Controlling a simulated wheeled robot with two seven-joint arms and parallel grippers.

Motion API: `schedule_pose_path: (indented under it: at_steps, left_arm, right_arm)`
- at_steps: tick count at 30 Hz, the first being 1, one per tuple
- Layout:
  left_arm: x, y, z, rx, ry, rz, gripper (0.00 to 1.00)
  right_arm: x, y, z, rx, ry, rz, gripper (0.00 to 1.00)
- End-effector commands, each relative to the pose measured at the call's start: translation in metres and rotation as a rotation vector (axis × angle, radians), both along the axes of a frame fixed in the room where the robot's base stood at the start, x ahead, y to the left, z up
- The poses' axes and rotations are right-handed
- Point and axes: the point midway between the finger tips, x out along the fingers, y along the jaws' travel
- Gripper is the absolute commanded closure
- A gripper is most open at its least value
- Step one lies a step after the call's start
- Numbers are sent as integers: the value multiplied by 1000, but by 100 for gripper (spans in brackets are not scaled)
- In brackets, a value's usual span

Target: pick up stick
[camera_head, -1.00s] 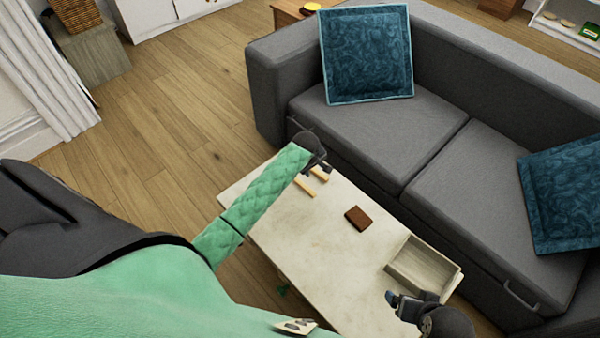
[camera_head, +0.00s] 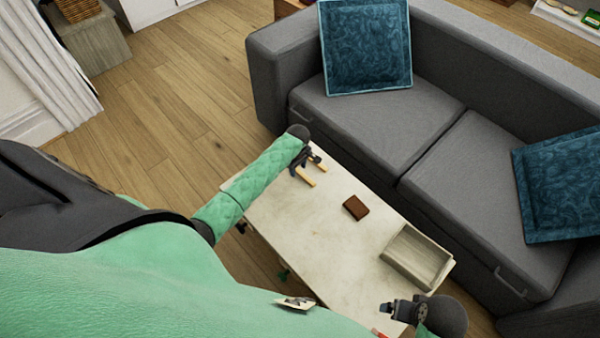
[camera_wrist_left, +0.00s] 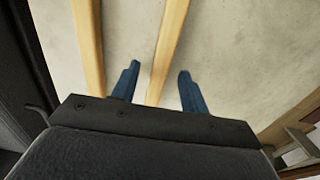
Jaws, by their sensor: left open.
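Two pale wooden sticks lie on the far left end of the light table (camera_head: 310,240). In the head view the nearer stick (camera_head: 305,178) shows just in front of my left gripper (camera_head: 302,166), and the farther stick (camera_head: 319,167) shows partly behind it. In the left wrist view one stick (camera_wrist_left: 168,45) runs between the two blue fingers of my open left gripper (camera_wrist_left: 157,80), with gaps on both sides. The other stick (camera_wrist_left: 90,45) lies left of the fingers. My right gripper (camera_head: 390,308) is over the table's near right end; its jaw gap is unclear.
A brown block (camera_head: 355,207) lies mid-table. An open wooden tray (camera_head: 404,268) stands at the right end. A grey sofa (camera_head: 385,130) with blue cushions (camera_head: 365,45) runs along the far side. The table is bare between sticks, block and tray.

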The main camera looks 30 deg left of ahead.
Motion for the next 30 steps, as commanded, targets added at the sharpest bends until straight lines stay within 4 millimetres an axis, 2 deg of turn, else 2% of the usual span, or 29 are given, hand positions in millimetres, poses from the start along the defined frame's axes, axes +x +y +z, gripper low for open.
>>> schedule_pose_path:
  at_steps: [4, 10, 11, 17, 26, 30]
  left_arm:
    - [0, 0, -8, 0, 0, -1, 55]
    - [0, -1, -9, 0, -1, -1, 55]
    - [0, -1, -9, 0, -1, -1, 59]
    - [0, -1, -9, 0, -1, -1, 99]
    - [0, -1, -8, 0, -1, -1, 100]
    - [1, -1, 1, -1, -3, -1, 100]
  right_arm:
    - [1, 0, -4, 0, 1, 0, 9]
    - [1, 0, -4, 0, 1, 0, 9]
    - [1, 0, -4, 0, 1, 0, 9]
    - [1, 1, -4, 1, 0, 0, 9]
    - [2, 1, -4, 1, -1, 0, 9]
    - [1, 1, -4, 1, 2, 0, 9]
